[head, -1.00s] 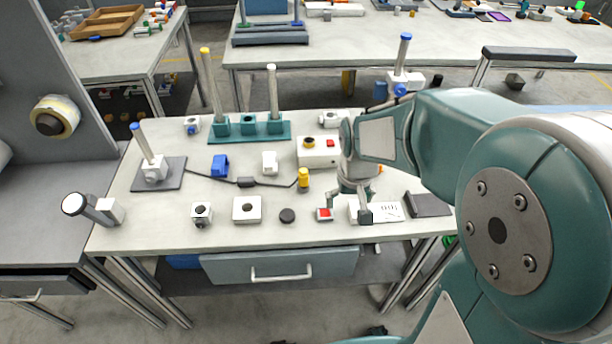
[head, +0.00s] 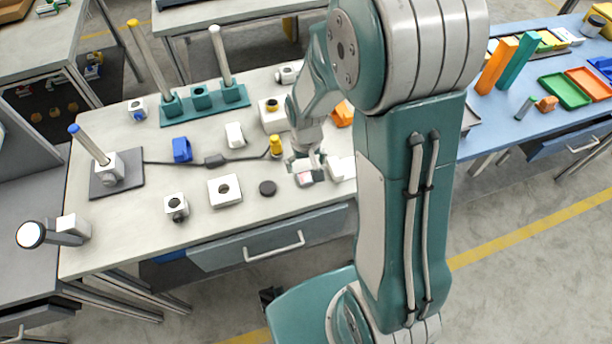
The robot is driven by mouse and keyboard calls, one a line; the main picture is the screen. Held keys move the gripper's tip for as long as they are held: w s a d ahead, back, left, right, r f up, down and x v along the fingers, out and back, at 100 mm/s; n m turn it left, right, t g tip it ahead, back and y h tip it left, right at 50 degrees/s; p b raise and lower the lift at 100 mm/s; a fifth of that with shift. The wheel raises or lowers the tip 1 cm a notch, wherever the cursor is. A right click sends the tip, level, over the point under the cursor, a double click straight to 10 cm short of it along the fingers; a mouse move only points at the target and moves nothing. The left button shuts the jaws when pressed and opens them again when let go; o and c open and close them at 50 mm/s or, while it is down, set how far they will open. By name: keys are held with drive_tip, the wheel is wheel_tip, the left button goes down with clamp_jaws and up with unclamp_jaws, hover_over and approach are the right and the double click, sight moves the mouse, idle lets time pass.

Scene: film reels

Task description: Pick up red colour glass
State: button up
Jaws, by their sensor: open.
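A small pale block with a pinkish-red face (head: 304,180), the only reddish thing I see near my gripper, lies at the front edge of the white-topped table (head: 130,235). I cannot tell whether it is glass. My gripper (head: 306,169) is open and low, right over or behind this block. Its fingers partly hide the block, and I cannot tell whether they touch it. My arm covers the table's right end.
A black disc (head: 267,188), a white block with a round hole (head: 225,191) and a yellow knob (head: 276,146) stand left of my gripper. A teal rack with upright rods (head: 205,104) is farther back. A blue table (head: 560,120) with coloured trays stands right.

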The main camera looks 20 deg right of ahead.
sight(305, 175)
drive_tip(key=f, duration=0.3)
drive_tip(key=shift+a, duration=0.4)
drive_tip(key=shift+f, duration=0.35)
drive_tip(key=shift+d+f, duration=0.15)
drive_tip(key=shift+d, duration=0.25)
drive_tip(key=c, duration=1.1)
drive_tip(key=shift+a, duration=0.25)
drive_tip(key=shift+d, duration=0.1)
